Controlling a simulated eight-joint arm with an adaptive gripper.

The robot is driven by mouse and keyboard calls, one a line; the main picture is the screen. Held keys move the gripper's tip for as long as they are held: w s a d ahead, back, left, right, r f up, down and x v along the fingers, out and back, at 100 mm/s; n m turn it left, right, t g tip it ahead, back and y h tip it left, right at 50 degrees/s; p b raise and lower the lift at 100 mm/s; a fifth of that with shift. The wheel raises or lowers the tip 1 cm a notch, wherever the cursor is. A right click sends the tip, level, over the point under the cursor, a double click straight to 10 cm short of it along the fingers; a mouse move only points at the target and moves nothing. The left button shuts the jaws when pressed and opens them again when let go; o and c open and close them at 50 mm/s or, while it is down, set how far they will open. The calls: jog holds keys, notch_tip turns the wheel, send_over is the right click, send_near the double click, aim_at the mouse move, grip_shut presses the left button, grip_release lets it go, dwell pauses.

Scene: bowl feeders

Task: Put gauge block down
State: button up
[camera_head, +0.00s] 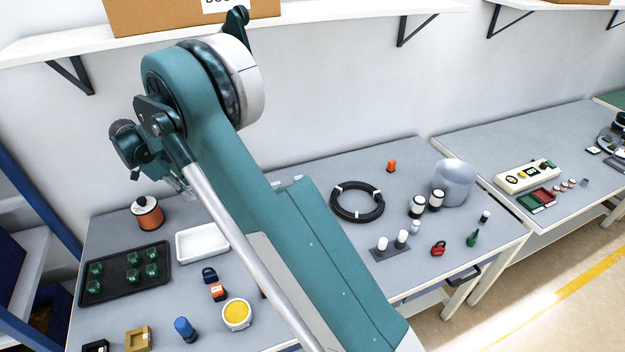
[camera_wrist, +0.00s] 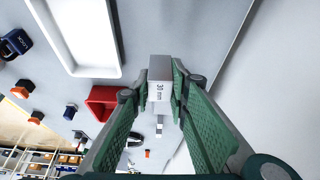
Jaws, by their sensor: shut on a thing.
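The gauge block (camera_wrist: 160,76) is a small grey block marked "30 mm". In the wrist view it sits between the two green fingers of my gripper (camera_wrist: 161,92), which is shut on it near the fingertips. The bench top lies beyond the block; I cannot tell whether the block touches it. In the head view my arm covers the middle of the bench, and I cannot make out the block there.
A white tray (camera_head: 181,246) lies on the bench, with a black tray (camera_head: 101,291) of green parts to its left. The wrist view shows a red bin (camera_wrist: 101,98) close by the gripper and a blue padlock (camera_wrist: 20,42). A black cable coil (camera_head: 342,213) lies right of my arm.

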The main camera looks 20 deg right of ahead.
jog(key=w+d, duration=0.3)
jog(key=d, duration=1.1)
jog(key=w+d, duration=0.2)
jog(key=d, duration=1.1)
jog(key=s+d, duration=0.3)
jog(key=d, duration=2.5)
jog(key=shift+s+r, duration=0.15)
jog(key=shift+s, duration=0.05)
jog(key=shift+f, duration=3.15)
jog(key=shift+f, duration=1.85)
jog(key=shift+f+b, duration=0.2)
jog(key=shift+b, duration=0.25)
